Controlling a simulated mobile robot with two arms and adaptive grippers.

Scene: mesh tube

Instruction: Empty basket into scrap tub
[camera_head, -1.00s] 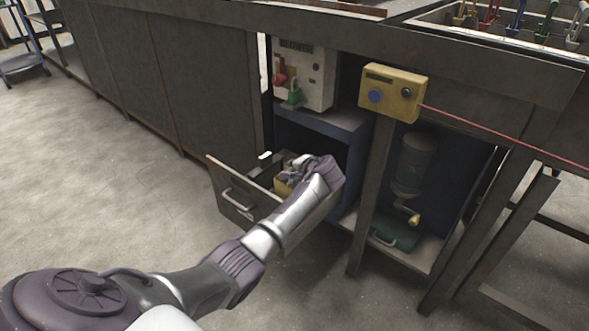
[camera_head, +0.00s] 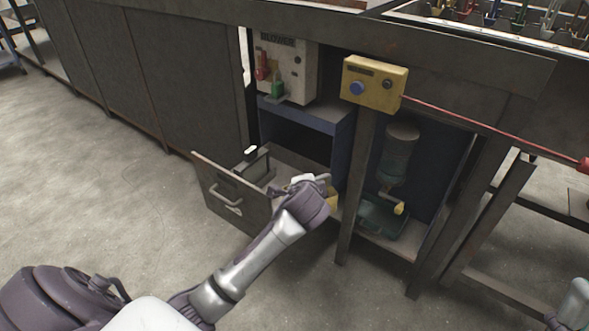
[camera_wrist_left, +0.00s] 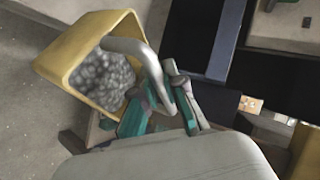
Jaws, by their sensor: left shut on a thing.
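The yellow basket (camera_wrist_left: 92,66) is tilted in the left wrist view. It holds many grey rounded lumps (camera_wrist_left: 104,78) and has a thick grey curved handle (camera_wrist_left: 137,50). My left gripper (camera_wrist_left: 178,100) is shut on the handle. In the head view my left gripper (camera_head: 312,185) is at the right end of the open drawer, and only a yellow part of the basket (camera_head: 332,199) shows behind it. A dark green container (camera_head: 380,218) stands low in the right cabinet bay; I cannot tell whether it is the scrap tub.
The open grey drawer (camera_head: 228,194) juts out with its handle in front. A post and a yellow control box (camera_head: 374,84) stand right of it. A grey cylinder with a yellow-ended crank (camera_head: 400,160) hangs above the green container. Floor at left is clear.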

